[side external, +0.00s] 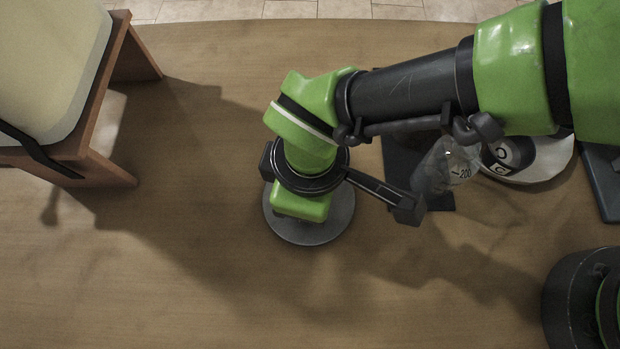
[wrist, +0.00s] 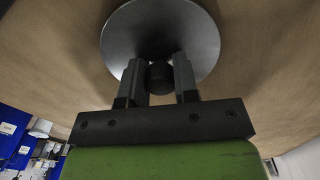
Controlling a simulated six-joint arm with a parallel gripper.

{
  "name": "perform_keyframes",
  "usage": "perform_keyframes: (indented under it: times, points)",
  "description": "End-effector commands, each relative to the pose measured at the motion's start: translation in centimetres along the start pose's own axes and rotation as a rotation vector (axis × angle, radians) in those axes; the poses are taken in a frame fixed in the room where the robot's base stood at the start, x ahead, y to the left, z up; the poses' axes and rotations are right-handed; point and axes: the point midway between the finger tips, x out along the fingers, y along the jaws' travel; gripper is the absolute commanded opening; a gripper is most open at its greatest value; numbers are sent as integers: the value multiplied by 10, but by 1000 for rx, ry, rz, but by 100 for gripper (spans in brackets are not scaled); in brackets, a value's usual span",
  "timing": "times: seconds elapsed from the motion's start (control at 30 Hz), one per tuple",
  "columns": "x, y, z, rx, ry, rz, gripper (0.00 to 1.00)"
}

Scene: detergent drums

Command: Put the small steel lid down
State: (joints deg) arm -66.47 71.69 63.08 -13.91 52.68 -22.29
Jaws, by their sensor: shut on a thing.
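The small steel lid (side external: 312,232) is a round grey disc under my gripper in the side external view. In the wrist view the lid (wrist: 188,28) shows with a dark round knob (wrist: 159,77) at its middle. My gripper (wrist: 159,84) has its two fingers on either side of the knob and is shut on it. In the side external view my wrist hides the fingers and much of the lid. I cannot tell whether the lid touches the wooden table (side external: 200,270) or hangs just above it.
A cream drum on a wooden stand (side external: 130,50) is at the upper left. A clear beaker (side external: 440,170) stands on a dark mat (side external: 398,165) to the right, beside a white and black round thing (side external: 545,165).

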Motion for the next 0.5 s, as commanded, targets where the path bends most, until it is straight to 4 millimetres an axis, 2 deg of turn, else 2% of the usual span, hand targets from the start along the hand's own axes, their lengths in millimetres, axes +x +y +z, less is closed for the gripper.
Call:
perform_keyframes:
  times: [0.37,0.4,0.47,0.5]
  points:
    - [4,0,0,0,0,0,0]
    - [4,0,0,0,1,0,37]
    - [4,0,0,0,1,0,51]
    - [4,0,0,0,1,0,54]
